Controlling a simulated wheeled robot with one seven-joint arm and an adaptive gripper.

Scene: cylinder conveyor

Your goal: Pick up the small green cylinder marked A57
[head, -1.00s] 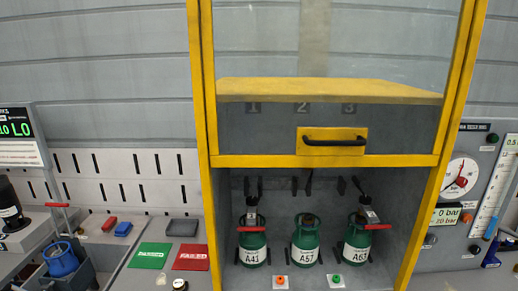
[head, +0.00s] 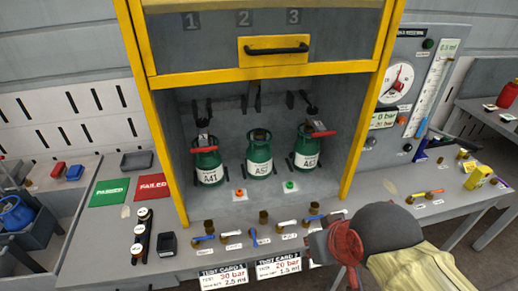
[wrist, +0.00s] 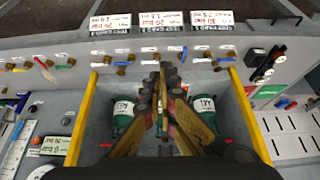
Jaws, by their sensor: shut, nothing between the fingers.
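The small green cylinder marked A57 (head: 259,166) stands upright in the middle of three inside the yellow-framed cabinet in the head view. Its red-handled neighbours are A41 (head: 208,172) on the left and A63 (head: 305,160) on the right. My gripper shows in the wrist view (wrist: 167,75), its long fingers shut and empty. That view is upside down, with a green cylinder on each side of the fingers; the fingers mostly hide the middle one. In the head view, part of my arm is low on the right, apart from the cylinders.
The yellow frame (head: 370,105) bounds the cabinet opening, with a raised door and black handle (head: 276,50) above. Green and red mats (head: 154,187) lie left; a gauge panel (head: 410,50) stands right.

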